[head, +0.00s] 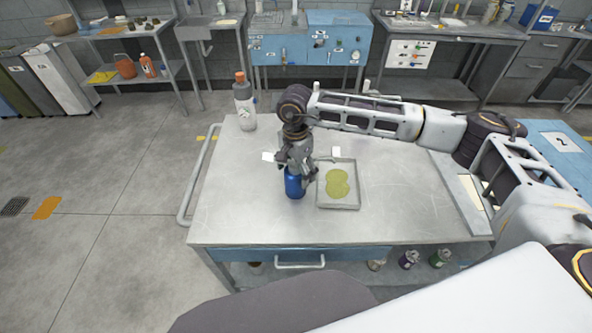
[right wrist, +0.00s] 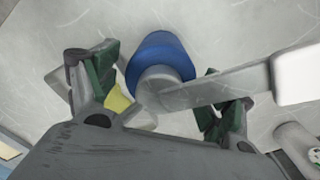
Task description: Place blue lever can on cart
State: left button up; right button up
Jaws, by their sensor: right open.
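The blue lever can (head: 294,187) stands upright on the metal cart top (head: 250,215), left of a shallow tray. In the right wrist view the blue can (right wrist: 158,50) shows from above with its grey cap and a long lever (right wrist: 215,88) reaching right. My right gripper (head: 299,174) points down over the can, hiding its top in the head view. Its green-padded fingers (right wrist: 160,88) are open, one on each side of the can's top, with gaps visible. My left gripper is not in view.
A shallow tray (head: 338,205) with a yellow-green puddle lies just right of the can. Small cans (head: 439,258) sit on the lower shelf. The cart's front left is clear.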

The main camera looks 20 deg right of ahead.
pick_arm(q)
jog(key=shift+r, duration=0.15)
pick_arm(e)
jog(key=shift+r, duration=0.15)
jog(key=shift+r, duration=0.35)
notch_tip(320, 180, up, 7)
jog(key=shift+w+b, duration=0.1)
jog(key=shift+b, duration=0.55)
notch_tip(320, 180, up, 3)
jog(key=shift+r, duration=0.5)
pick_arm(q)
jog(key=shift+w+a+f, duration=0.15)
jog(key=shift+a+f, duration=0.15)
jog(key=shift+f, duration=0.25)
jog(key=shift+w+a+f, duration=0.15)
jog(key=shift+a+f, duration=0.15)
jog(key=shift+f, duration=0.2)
pick_arm(e)
jog(key=shift+r, duration=0.1)
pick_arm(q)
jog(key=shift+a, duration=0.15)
